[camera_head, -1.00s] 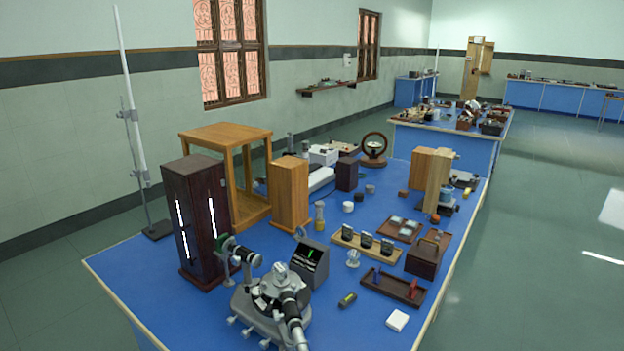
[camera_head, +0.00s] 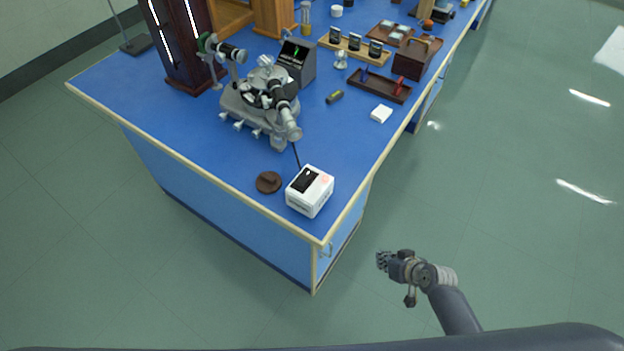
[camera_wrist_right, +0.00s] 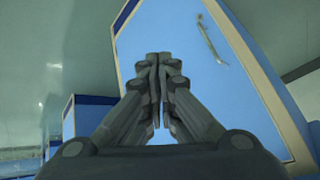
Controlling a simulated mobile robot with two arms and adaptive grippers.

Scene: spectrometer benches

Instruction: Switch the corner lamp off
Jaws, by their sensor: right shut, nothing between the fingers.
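The frames do not label a corner lamp. A dark brown cabinet (camera_head: 173,48) at the upper left of the head view has glowing white slits. A white box (camera_head: 310,191) with a black panel on top sits at the bench's near corner. A small pale mark shows on that panel, but its switch position is too small to read. My right gripper (camera_head: 381,260) is beyond the bench's near right edge, to the lower right of the box, touching nothing. In the right wrist view its fingers (camera_wrist_right: 158,70) are shut together and empty. My left gripper is out of view.
A spectrometer (camera_head: 259,98) stands behind the white box, and a brown round piece (camera_head: 268,182) lies left of it. A blue bench panel (camera_wrist_right: 190,70) with a metal handle (camera_wrist_right: 212,40) fills much of the wrist view. Open floor lies right of the bench.

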